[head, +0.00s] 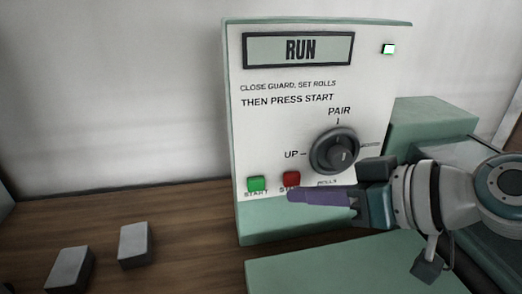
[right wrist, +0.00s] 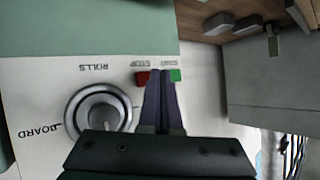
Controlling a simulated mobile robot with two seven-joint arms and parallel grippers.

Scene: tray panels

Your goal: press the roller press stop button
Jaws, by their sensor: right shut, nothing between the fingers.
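The roller press panel (head: 300,120) stands upright, and its display (head: 299,49) reads RUN. The red stop button (head: 291,180) is low on the panel, right of the green start button (head: 257,184). My right gripper (head: 291,195) is shut and empty, its purple fingers pointing left at the lower edge of the red button and covering part of its label. In the right wrist view the fingertips (right wrist: 162,73) lie between the red button (right wrist: 143,78) and the green button (right wrist: 175,75). I cannot tell whether they touch the panel. My left gripper is out of view.
A black rotary knob (head: 334,151) sits above and right of the buttons. A small white light (head: 388,49) is at the panel's upper right. Two grey blocks (head: 70,268) (head: 134,244) are on the wooden table at left. A green plate (head: 330,268) lies in front.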

